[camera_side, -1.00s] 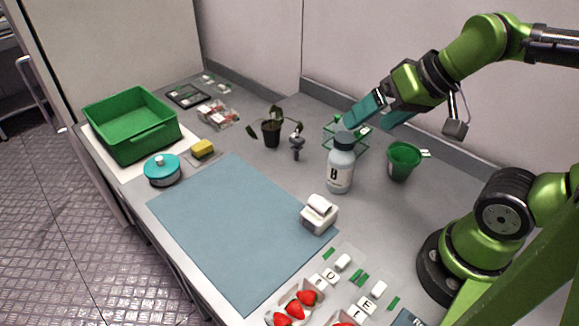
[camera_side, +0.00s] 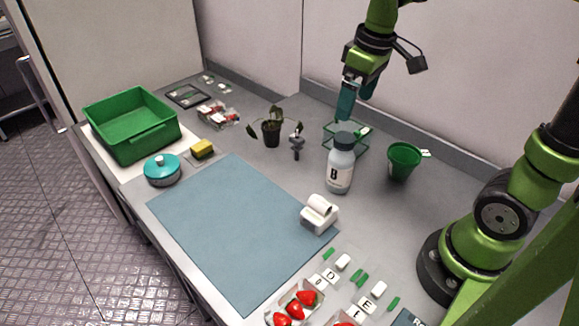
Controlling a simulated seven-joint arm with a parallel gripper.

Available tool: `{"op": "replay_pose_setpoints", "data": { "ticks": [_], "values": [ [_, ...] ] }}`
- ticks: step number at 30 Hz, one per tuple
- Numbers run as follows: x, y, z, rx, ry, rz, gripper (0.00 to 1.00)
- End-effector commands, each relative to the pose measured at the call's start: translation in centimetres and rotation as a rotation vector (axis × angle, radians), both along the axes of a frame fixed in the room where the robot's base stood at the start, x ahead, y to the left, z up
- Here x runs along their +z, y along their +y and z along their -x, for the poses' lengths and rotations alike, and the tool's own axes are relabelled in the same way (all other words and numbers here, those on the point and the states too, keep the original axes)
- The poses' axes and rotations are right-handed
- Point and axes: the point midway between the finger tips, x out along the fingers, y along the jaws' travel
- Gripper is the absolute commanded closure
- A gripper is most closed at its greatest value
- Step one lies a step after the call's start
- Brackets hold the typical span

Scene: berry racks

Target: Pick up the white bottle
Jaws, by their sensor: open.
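The white bottle (camera_side: 339,172) looks pale grey-white, with a dark cap and a label marked "B". It stands upright on the grey counter, right of the blue mat. My gripper (camera_side: 356,112) points down with its teal fingers above and slightly behind the bottle, apart from it. The fingers are open with nothing seen between them. One finger partly overlaps the other, so the gap is hard to judge.
A teal wire rack (camera_side: 345,138) stands just behind the bottle. A green cup (camera_side: 403,161) is to its right, a white label printer (camera_side: 319,213) in front, and a potted plant (camera_side: 271,131) to the left.

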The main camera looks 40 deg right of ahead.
Motion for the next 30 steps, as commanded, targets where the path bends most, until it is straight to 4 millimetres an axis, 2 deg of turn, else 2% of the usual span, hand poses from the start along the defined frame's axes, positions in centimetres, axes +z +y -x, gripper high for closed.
{"op": "replay_pose_setpoints", "data": {
  "ticks": [3,9,17,25,30],
  "values": [
    [-2.8,0.1,-0.3,-0.001,0.006,-0.001,0.08],
    [-6.5,0.2,-0.9,-0.001,0.003,-0.002,0.08],
    [-8.4,0.2,-1.2,-0.003,0.001,-0.002,0.08],
    [-12.3,0.1,-1.5,-0.003,0.003,-0.002,0.08],
    [-13.1,0.1,-1.7,-0.003,-0.001,-0.002,0.08]
  ]
}}
